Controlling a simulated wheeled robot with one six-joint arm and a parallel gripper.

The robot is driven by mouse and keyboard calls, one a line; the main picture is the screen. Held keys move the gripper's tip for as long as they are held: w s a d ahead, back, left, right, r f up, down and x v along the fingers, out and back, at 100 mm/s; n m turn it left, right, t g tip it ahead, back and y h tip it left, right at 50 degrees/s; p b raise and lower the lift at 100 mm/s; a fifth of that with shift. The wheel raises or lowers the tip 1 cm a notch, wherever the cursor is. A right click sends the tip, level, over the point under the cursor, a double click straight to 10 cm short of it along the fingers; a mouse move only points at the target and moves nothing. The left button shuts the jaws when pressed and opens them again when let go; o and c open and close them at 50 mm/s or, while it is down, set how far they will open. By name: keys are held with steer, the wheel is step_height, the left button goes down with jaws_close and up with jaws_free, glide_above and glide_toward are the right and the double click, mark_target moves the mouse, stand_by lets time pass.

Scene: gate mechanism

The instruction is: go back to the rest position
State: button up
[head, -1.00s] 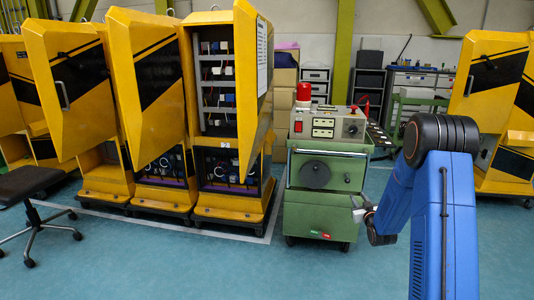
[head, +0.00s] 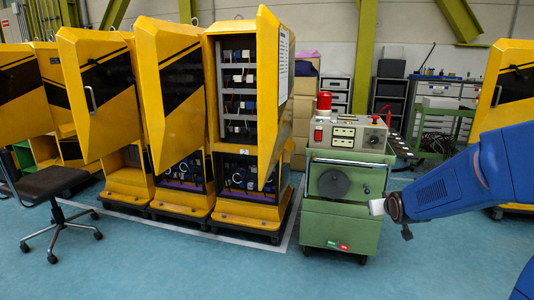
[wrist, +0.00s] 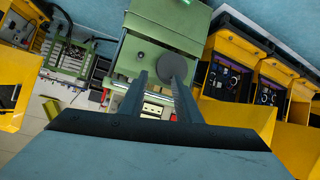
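My gripper (head: 380,207) shows in the head view at the right side of the green cart (head: 340,228), at the end of my blue arm, which reaches in from the right edge. In the wrist view my gripper's two dark fingers (wrist: 160,85) stand apart with nothing held between them. Behind them is the green cart (wrist: 165,25), seen upside down, with its round dark disc. I cannot tell from the head view how far the gripper stands from the cart.
Yellow cabinets (head: 170,110) line the left and middle, one with its door open. A stool (head: 55,185) stands at the left. A red lamp (head: 324,101) tops the cart. Workbench and shelves (head: 435,110) stand behind. The blue floor (head: 190,270) in front is clear.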

steer(key=s+a+g, duration=0.2)
steer(key=s+a, duration=0.1)
steer(key=s, duration=1)
steer(key=s+a+g+y, duration=0.1)
steer(key=s+a+g, duration=0.1)
steer(key=s, duration=1.2)
steer(key=s+a+g, duration=0.2)
steer(key=s+a, duration=0.3)
steer(key=s, duration=0.8)
steer(key=shift+s+r+g+y, duration=0.2)
steer(key=shift+r+g+y, duration=0.1)
steer(key=shift+r+g, duration=0.1)
